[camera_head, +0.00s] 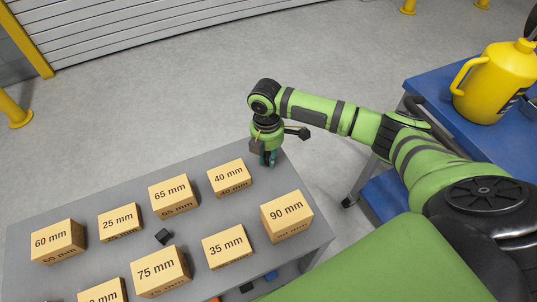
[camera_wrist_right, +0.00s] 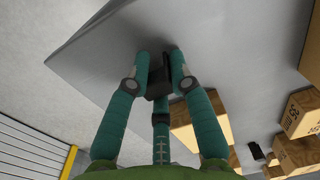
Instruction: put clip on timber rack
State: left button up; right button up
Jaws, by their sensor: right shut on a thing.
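My right gripper (camera_head: 268,160) has teal fingers and points down over the far right corner of the grey table. In the right wrist view its fingertips (camera_wrist_right: 160,65) are shut on a small black clip (camera_wrist_right: 157,82). Another small black piece (camera_head: 163,236) lies among the wooden blocks; a similar dark piece shows in the right wrist view (camera_wrist_right: 256,152). I cannot make out a separate timber rack. My left gripper is not in view.
A blue-topped cart (camera_head: 440,95) at right carries a yellow jug (camera_head: 497,85).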

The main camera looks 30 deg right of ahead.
aim_at(267, 153)
jog(key=shift+f, duration=0.15)
jog(key=o, duration=0.8)
jog(key=r, duration=1.2)
jog(key=shift+w+r+b, duration=0.2)
jog(key=shift+w+b, duration=0.05)
jog(key=shift+b, duration=0.1)
